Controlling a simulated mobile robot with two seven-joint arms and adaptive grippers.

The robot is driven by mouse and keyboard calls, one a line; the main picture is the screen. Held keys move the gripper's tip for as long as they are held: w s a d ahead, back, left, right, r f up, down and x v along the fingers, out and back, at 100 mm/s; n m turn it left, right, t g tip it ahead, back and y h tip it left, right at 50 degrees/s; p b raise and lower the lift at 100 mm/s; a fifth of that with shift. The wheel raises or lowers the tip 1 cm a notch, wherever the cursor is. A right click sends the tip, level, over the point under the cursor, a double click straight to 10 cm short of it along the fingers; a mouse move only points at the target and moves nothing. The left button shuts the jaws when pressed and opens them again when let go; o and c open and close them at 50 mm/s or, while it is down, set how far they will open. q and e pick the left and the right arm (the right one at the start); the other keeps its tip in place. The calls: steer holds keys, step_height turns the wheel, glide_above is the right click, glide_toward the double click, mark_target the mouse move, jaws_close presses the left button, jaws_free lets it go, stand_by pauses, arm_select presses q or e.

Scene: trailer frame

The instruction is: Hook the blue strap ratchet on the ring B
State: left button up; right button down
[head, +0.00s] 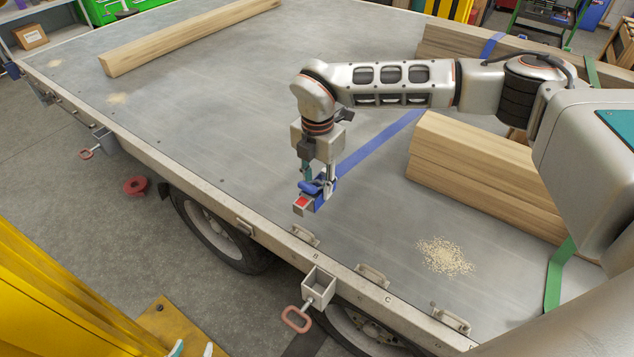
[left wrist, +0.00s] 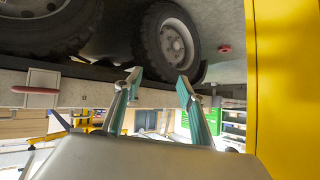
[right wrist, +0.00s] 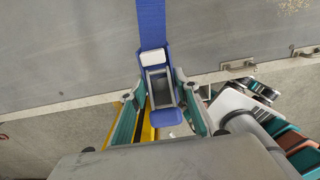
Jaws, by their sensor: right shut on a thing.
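The blue strap ratchet (head: 318,203), with a red patch at its end, is held by my right gripper (head: 318,178) above the trailer bed near its edge. In the right wrist view the ratchet (right wrist: 158,85) sits between the fingers (right wrist: 165,110), its blue strap (right wrist: 152,22) running up over the bed. Ring B (head: 304,236) is a low metal loop on the trailer edge, beside the letter B. The ratchet is above ring B and apart from it. My left gripper (head: 190,350) is at the bottom edge of the head view; its fingers (left wrist: 158,85) are apart and empty.
Another edge ring (head: 372,275) stands by the letter C, with more along the edge. A metal bracket with a red handle (head: 296,320) juts out below. Wooden beams (head: 480,170) lie on the bed at the right. A yellow structure (head: 60,300) stands at the lower left.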

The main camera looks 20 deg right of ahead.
arm_select(q)
steer(key=shift+f, duration=0.1)
arm_select(e)
steer(key=shift+f+m, duration=0.2)
steer(key=shift+m, duration=0.2)
steer(key=shift+f+b, duration=1.15)
steer(key=shift+f, duration=0.4)
steer(key=shift+f+b, duration=0.6)
steer(key=shift+f, duration=0.3)
steer(key=shift+f+b, duration=0.6)
steer(key=shift+f, duration=0.3)
steer(key=shift+f+b, duration=0.4)
steer(key=shift+f, duration=0.8)
arm_select(q)
steer(key=f, duration=0.2)
steer(key=w+a+f, duration=0.1)
steer(key=shift+f, duration=0.25)
steer(key=shift+s, duration=0.1)
